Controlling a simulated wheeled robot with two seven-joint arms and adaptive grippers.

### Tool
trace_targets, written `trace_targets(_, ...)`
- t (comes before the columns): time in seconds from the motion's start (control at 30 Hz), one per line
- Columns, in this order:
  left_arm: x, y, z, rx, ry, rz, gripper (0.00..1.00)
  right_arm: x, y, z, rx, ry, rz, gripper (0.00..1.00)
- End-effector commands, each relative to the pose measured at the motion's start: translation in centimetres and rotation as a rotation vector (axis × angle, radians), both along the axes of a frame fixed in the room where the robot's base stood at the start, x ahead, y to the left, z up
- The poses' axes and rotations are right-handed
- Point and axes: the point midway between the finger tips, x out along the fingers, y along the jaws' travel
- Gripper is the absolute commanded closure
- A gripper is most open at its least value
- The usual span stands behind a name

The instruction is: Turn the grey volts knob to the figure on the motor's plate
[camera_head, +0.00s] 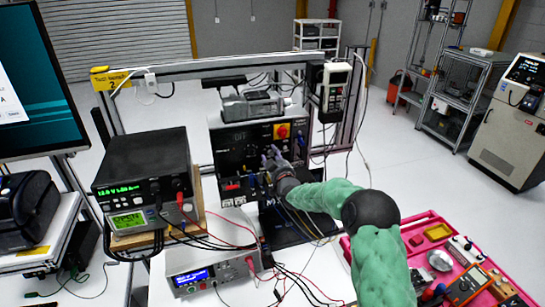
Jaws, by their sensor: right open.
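My right gripper (272,158), at the end of a green-sleeved arm, is open in front of the black panel (228,160). Its fingers overlap the panel's right half; I cannot tell whether they touch it. A red switch on a yellow plate (282,131) shows just above the fingers. I cannot make out the grey volts knob; the gripper may cover it. A grey motor-like unit (250,105) sits on top of the panel's box. No figure on a plate is legible. My left gripper is not in view.
A black supply with green digits (143,165) stands left, a white supply with a blue display (212,268) in front. Loose cables cross the white bench. A handheld meter (335,88) hangs on the frame's right post. A pink tray (430,228) with parts lies right.

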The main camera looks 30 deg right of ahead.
Motion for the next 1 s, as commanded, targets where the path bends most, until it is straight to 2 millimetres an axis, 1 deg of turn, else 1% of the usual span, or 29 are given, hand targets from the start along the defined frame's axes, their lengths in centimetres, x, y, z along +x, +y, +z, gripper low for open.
trace_targets(0.17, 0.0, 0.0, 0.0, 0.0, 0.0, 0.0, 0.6, 0.0, 0.0, 0.0, 0.0, 0.0, 0.0, 0.52)
trace_targets(0.2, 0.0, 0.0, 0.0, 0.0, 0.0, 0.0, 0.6, 0.0, 0.0, 0.0, 0.0, 0.0, 0.0, 0.55)
trace_targets(0.27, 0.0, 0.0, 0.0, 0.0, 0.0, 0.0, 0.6, 0.0, 0.0, 0.0, 0.0, 0.0, 0.0, 0.72)
trace_targets(0.3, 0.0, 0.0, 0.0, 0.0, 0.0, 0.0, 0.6, 0.0, 0.0, 0.0, 0.0, 0.0, 0.0, 0.83)
trace_targets(0.37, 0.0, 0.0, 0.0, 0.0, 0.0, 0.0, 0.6, 0.0, 0.0, 0.0, 0.0, 0.0, 0.0, 1.0)
trace_targets(0.57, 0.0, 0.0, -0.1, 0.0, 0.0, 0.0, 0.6, 0.0, 0.0, -0.1, 0.002, 0.001, 0.0, 1.0)
trace_targets(0.73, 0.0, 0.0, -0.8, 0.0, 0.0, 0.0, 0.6, 0.0, 0.0, -0.3, 0.03, -0.005, 0.001, 1.0)
trace_targets(0.87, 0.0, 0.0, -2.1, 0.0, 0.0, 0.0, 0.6, 0.0, 0.0, -0.5, 0.082, -0.019, 0.0, 1.0)
trace_targets(1.0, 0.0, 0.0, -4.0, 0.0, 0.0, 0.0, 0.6, 0.0, 0.0, -0.6, 0.173, -0.041, -0.001, 1.0)
